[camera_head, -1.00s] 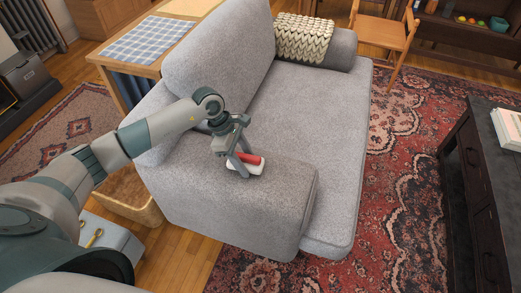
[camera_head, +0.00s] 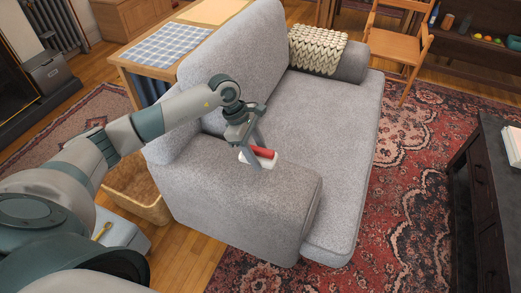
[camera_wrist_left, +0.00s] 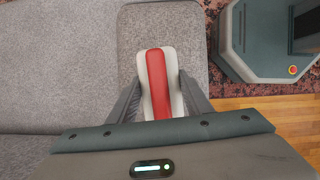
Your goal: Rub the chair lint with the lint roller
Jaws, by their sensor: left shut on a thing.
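The lint roller (camera_head: 262,153), a white block with a red strip along its top, is at the near armrest of the grey chair (camera_head: 325,110). My left gripper (camera_head: 252,163) is shut on it from above. The left wrist view shows the lint roller (camera_wrist_left: 158,80) between the two fingers (camera_wrist_left: 158,104), over the grey armrest fabric (camera_wrist_left: 195,25). I cannot tell whether the roller touches the armrest. No lint can be made out; the armrest top looks a little darker than the seat. My right gripper is not in view.
A knitted cream throw (camera_head: 317,50) lies over the chair's far arm. A dark table (camera_head: 485,190) stands at the right, with patterned rug (camera_head: 405,160) between. A wooden table with a checked cloth (camera_head: 168,43) stands behind the chair. A wicker basket (camera_head: 140,190) is beside it.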

